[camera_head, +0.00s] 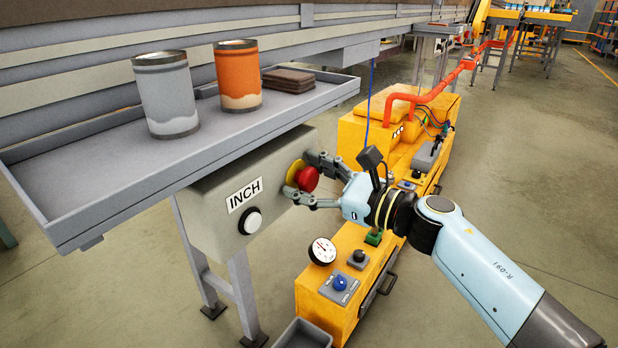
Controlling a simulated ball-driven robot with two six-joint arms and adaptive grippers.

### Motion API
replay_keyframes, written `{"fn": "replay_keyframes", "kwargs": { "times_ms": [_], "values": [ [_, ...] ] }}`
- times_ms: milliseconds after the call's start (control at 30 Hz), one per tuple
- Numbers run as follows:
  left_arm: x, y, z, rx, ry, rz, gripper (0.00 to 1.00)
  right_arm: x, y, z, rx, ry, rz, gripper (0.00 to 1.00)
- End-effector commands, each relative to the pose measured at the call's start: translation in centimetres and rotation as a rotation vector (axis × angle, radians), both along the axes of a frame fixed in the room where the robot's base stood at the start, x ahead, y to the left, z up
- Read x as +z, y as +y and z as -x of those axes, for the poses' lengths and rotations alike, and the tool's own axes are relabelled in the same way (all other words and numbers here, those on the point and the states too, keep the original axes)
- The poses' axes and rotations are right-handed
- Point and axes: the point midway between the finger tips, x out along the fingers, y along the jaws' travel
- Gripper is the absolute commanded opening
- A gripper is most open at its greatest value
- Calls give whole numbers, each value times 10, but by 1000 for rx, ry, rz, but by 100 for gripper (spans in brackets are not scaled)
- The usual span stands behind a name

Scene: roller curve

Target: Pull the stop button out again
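The stop button (307,179) is a red mushroom head on a yellow collar (294,171). It sits on the right part of a grey control box (215,215) under the shelf. My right gripper (305,181) comes in from the right with its two dark fingers apart, one above and one below the red head. The fingertips are close to the head and collar; I cannot tell whether they touch. How far the button stands out from its collar is hard to judge. My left gripper is not in view.
A white button (252,221) under an INCH label (244,194) is on the same box. Above it, a grey shelf (80,190) carries a grey can (167,95), an orange can (238,76) and dark brown pads (288,80). A yellow machine (330,290) with a gauge stands below my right arm.

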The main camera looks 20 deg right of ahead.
Motion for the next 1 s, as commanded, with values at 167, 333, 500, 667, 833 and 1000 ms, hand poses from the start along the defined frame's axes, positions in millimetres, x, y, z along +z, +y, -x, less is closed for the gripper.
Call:
{"fn": "replay_keyframes", "kwargs": {
  "times_ms": [167,333,500,667,833,1000],
  "values": [
    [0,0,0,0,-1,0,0,0,0,0,0,0,0,36],
    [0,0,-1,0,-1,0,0,0,0,0,0,0,0,13],
    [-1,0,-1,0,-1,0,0,-1,-2,2,0,1,1,3],
    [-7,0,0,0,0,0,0,-1,-8,11,0,1,1,3],
    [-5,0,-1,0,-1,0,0,-1,-8,10,0,1,0,3],
    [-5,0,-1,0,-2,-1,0,-1,-8,10,0,1,0,61]
  ]
}}
